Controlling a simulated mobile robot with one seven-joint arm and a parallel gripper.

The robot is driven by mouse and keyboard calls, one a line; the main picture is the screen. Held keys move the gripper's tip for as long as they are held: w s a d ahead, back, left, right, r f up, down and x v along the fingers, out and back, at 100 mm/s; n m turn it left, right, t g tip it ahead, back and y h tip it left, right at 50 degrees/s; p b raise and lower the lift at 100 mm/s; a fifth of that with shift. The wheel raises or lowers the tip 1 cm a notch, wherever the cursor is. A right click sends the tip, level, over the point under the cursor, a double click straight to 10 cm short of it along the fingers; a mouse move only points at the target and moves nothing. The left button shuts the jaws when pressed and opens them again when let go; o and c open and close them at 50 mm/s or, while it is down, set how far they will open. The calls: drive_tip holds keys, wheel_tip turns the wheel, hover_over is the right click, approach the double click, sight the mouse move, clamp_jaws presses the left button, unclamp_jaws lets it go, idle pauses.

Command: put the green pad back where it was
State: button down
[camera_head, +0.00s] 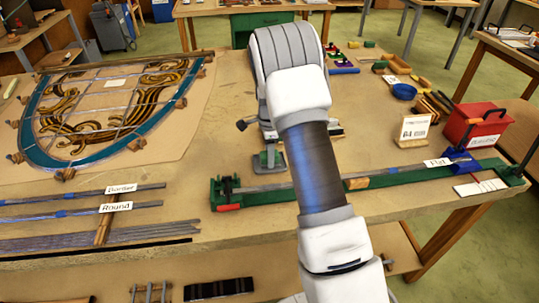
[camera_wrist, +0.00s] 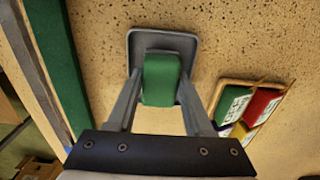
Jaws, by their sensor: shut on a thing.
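The green pad (camera_wrist: 162,79) is between my gripper's fingers (camera_wrist: 161,87) in the wrist view, and they are shut on it. A grey tray-like piece with a raised rim (camera_wrist: 187,42) lies just beyond the pad. I cannot tell whether the pad touches it. In the head view, a small grey and green piece (camera_head: 268,160) shows just left of my arm, and my fingers are mostly hidden behind the arm.
A long green rail (camera_head: 390,180) runs along the table's near edge. A wooden tray with labelled coloured pieces (camera_wrist: 248,105) lies close right of my gripper. The leaded panel (camera_head: 105,110) fills the left, and a red bin (camera_head: 472,130) stands right.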

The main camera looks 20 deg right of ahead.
drive_tip(key=shift+f, duration=0.1)
drive_tip(key=c, duration=0.6)
unclamp_jaws()
drive_tip(key=s+a+r+n+t, duration=0.1)
drive_tip(key=s+r+n, duration=0.15)
drive_tip(key=r, duration=0.75)
drive_tip(key=s+a+r+n, duration=0.1)
drive_tip(key=s+r, duration=0.2)
drive_tip(key=r, duration=0.8)
drive_tip(key=s+a+r+n+t, duration=0.25)
drive_tip(key=s+r+n, duration=0.4)
drive_tip(key=s, duration=0.35)
drive_tip(key=s+a+n, duration=0.1)
drive_tip(key=s+n, duration=0.2)
drive_tip(key=s, duration=0.2)
drive_tip(key=s+a+n+t, duration=0.1)
drive_tip(key=s+n, duration=0.2)
drive_tip(key=s, duration=0.3)
drive_tip(key=s+a+n+t, duration=0.1)
drive_tip(key=s+n, duration=0.3)
drive_tip(key=s, duration=0.2)
drive_tip(key=shift+a, duration=0.4)
